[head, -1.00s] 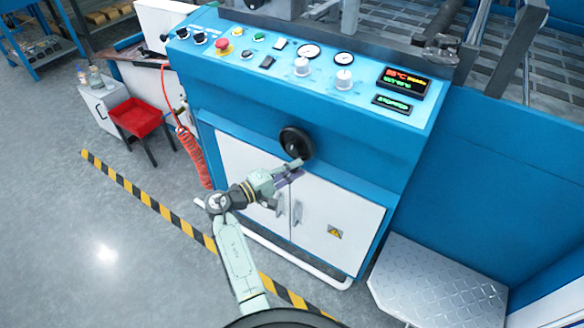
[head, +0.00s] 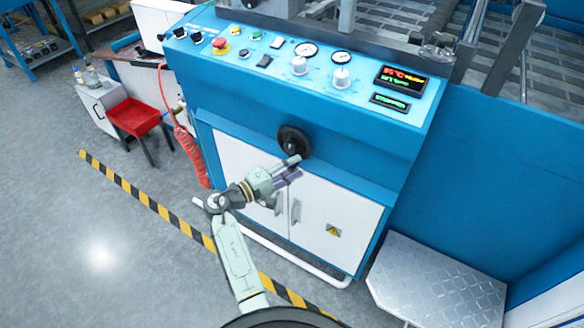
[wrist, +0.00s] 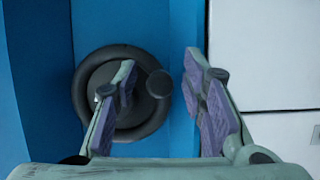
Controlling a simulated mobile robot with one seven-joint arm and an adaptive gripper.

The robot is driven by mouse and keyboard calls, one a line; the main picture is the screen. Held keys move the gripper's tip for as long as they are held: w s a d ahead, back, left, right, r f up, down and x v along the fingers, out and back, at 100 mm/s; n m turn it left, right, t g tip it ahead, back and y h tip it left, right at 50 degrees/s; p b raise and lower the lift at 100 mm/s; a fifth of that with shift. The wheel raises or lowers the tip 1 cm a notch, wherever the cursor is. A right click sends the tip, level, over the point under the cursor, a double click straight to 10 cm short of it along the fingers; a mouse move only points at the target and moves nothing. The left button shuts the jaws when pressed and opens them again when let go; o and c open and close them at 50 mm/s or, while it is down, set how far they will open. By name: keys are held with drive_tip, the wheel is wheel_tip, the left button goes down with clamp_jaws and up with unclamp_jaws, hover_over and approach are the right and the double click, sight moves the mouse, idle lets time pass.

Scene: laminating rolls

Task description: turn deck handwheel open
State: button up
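The deck handwheel (head: 294,141) is a black round wheel on the blue front of the machine, above the white cabinet doors. In the wrist view the handwheel (wrist: 80,92) fills the left middle, and its dark round knob (wrist: 159,84) stands out at the right of the rim. My gripper (head: 297,166) is just below the wheel in the head view. In the wrist view my gripper (wrist: 160,65) is open, with purple pads. The left finger overlaps the wheel, and the right finger is beyond the rim. The knob shows between the fingers; contact cannot be told.
The sloped control panel (head: 225,70) with buttons, gauges and displays is above the wheel. White doors (head: 338,215) with handles are below. A metal step plate (head: 440,285) is at the right. A red tray (head: 133,116) and coiled hose (head: 190,155) are at the left.

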drive_tip(key=v, duration=1.2)
